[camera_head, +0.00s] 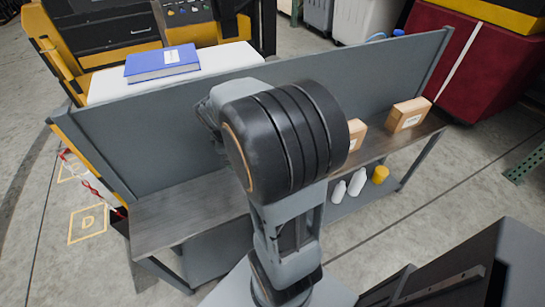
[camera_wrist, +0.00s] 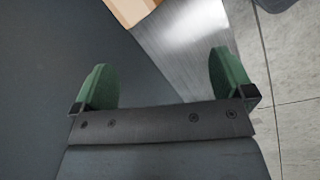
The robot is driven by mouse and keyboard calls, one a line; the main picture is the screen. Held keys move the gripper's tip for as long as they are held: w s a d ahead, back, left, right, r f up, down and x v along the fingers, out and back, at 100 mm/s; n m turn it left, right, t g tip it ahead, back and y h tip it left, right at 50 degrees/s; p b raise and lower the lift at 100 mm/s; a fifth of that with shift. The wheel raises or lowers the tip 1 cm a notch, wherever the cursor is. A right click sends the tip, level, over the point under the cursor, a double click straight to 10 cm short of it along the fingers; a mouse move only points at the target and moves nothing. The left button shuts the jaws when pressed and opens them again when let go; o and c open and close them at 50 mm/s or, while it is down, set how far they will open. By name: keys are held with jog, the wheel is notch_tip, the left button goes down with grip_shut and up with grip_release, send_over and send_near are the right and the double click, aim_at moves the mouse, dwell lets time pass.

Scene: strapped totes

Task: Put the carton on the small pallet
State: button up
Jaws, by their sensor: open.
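A brown carton (camera_head: 408,115) with a white label sits at the right end of the grey bench top. A second brown carton (camera_head: 355,133) stands left of it, partly hidden behind my arm. In the wrist view a carton (camera_wrist: 130,8) shows at the top edge, cut off by the frame; I cannot tell which of the two it is. My gripper (camera_wrist: 164,80) is open, its green fingers wide apart with nothing between them, and the carton lies beyond the fingertips. My gripper is hidden behind my arm in the head view. I cannot make out a small pallet.
A tall grey panel (camera_head: 150,140) runs along the bench's back. Two white bottles (camera_head: 347,187) and a yellow container (camera_head: 380,174) stand on the lower shelf. A blue book (camera_head: 161,63) lies on a white surface behind. A dark red strapped tote (camera_head: 475,60) stands at upper right.

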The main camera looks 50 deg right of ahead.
jog(key=d+f+n+g+h+p, duration=0.1)
jog(key=d+n+g+p, duration=0.1)
jog(key=d+n, duration=0.5)
jog(key=shift+m, duration=0.8)
jog(key=d+f, duration=0.5)
jog(key=f, duration=0.2)
jog(key=shift+s+d+f+b, duration=0.1)
jog(key=shift+s+d+b, duration=0.2)
jog(key=shift+d+b, duration=0.1)
jog(key=w+x, duration=0.1)
jog(key=x, duration=0.5)
jog(key=shift+s+b, duration=0.35)
jog(key=shift+d+f, duration=0.1)
jog(key=shift+f, duration=0.05)
jog(key=shift+c, duration=0.2)
jog(key=c, duration=1.5)
jog(key=shift+c, duration=0.8)
jog(key=shift+r, duration=0.2)
